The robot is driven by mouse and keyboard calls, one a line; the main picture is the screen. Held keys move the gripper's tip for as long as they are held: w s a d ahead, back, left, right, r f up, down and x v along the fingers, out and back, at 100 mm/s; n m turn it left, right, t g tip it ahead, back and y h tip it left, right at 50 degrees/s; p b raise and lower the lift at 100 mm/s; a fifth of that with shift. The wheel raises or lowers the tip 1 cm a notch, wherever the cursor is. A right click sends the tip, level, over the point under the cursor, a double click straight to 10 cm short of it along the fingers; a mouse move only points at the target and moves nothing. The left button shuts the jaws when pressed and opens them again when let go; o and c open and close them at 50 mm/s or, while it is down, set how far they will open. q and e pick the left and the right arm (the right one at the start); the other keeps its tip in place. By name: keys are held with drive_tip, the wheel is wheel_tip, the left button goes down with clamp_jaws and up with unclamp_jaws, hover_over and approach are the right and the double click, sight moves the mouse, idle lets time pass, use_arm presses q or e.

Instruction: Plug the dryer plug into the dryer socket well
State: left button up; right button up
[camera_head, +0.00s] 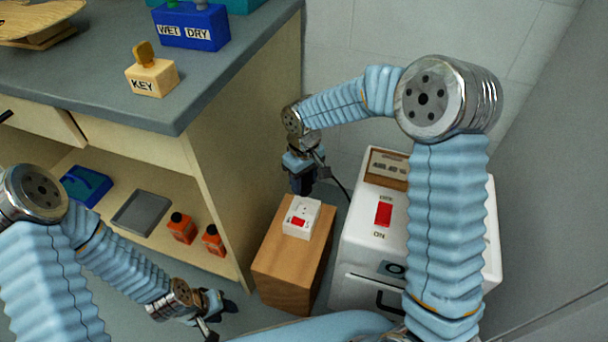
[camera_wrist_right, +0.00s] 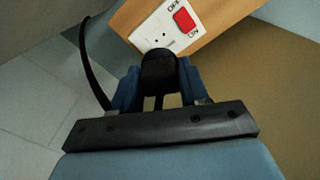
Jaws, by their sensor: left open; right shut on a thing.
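The dryer plug (camera_wrist_right: 160,68) is black and sits between the fingers of my right gripper (camera_wrist_right: 160,85), which is shut on it. In the head view my right gripper (camera_head: 302,178) hangs above and behind the wooden block. The white dryer socket well (camera_head: 302,217), with a red switch and small holes, is on top of that block. In the right wrist view the socket (camera_wrist_right: 165,28) lies just beyond the plug, and the two look apart. A black cord (camera_wrist_right: 90,70) runs off to the left. My left gripper (camera_head: 215,308) is open and low at the bottom left.
The wooden block (camera_head: 290,265) stands between the bench (camera_head: 235,110) and a white dryer box (camera_head: 365,240) with a red switch. Orange bottles (camera_head: 181,229) and a grey tray (camera_head: 142,212) are on the bench's lower shelf. The KEY block (camera_head: 151,78) is on the bench top.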

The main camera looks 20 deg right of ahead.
sight(304, 193)
wheel_tip(304, 193, down, 5)
drive_tip(key=b, duration=0.3)
drive_tip(key=shift+b, duration=0.4)
drive_tip(key=shift+f, duration=0.45)
drive_tip(key=shift+f+b, duration=1.15)
drive_tip(key=shift+f, duration=0.1)
idle(0.8)
drive_tip(key=o, duration=1.1)
drive_tip(key=shift+c, duration=0.2)
drive_tip(key=shift+s, duration=0.1)
drive_tip(key=shift+a, duration=0.1)
drive_tip(key=shift+r, duration=0.2)
wheel_tip(304, 193, up, 13)
drive_tip(key=shift+r+p, duration=0.2)
drive_tip(key=shift+p, duration=1)
